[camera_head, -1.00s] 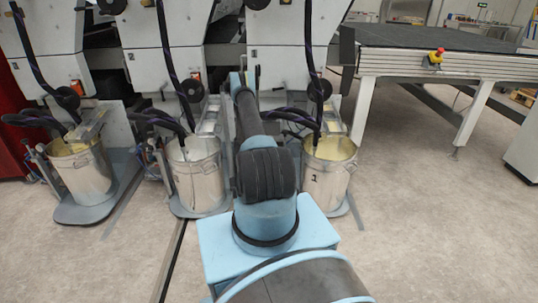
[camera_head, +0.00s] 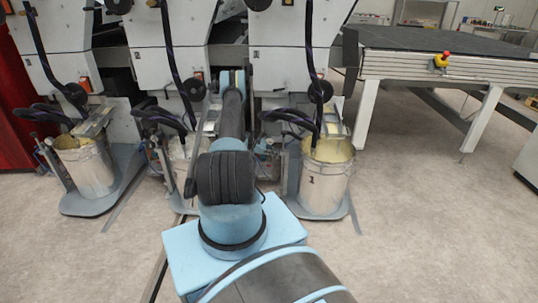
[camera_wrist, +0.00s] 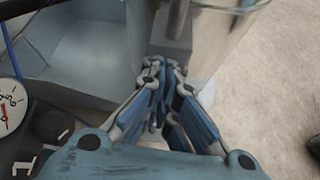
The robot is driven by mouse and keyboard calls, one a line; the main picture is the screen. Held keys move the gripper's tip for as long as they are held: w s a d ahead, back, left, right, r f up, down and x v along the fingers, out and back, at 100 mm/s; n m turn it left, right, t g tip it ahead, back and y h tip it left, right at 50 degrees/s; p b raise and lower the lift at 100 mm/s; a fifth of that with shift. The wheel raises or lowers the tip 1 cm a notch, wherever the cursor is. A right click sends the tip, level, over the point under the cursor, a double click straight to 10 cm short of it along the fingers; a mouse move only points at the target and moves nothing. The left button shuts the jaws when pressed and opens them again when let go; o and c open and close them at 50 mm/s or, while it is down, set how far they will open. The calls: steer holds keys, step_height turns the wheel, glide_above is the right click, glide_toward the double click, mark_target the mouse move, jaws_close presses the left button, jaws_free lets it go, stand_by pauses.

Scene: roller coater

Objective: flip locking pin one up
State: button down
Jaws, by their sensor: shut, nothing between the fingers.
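My gripper (camera_wrist: 165,72) is shut and empty in the wrist view. Its fingertips are close to the side of a shiny metal bucket (camera_wrist: 215,45) and a grey upright part (camera_wrist: 174,20); I cannot tell whether they touch. I cannot make out locking pin one clearly in either view. In the head view, my arm hides the gripper and part of the middle bucket (camera_head: 182,170). The right bucket (camera_head: 325,187), marked 1, stands upright on its base plate.
A blue-grey box-like part (camera_wrist: 95,45) and a dial gauge (camera_wrist: 9,108) are at the wrist view's left. In the head view, the left bucket (camera_head: 88,172), hanging hoses and machine housings crowd the area. Floor is clear at right, before the conveyor table (camera_head: 410,38).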

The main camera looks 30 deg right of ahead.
steer(key=shift+s+r, duration=0.15)
steer(key=shift+r, duration=0.65)
step_height(320, 180, up, 6)
steer(key=shift+f, duration=0.25)
step_height(320, 180, down, 4)
steer(key=v, duration=1)
steer(key=shift+w, duration=0.35)
steer(key=shift+a+r, duration=0.1)
steer(key=shift+r, duration=0.1)
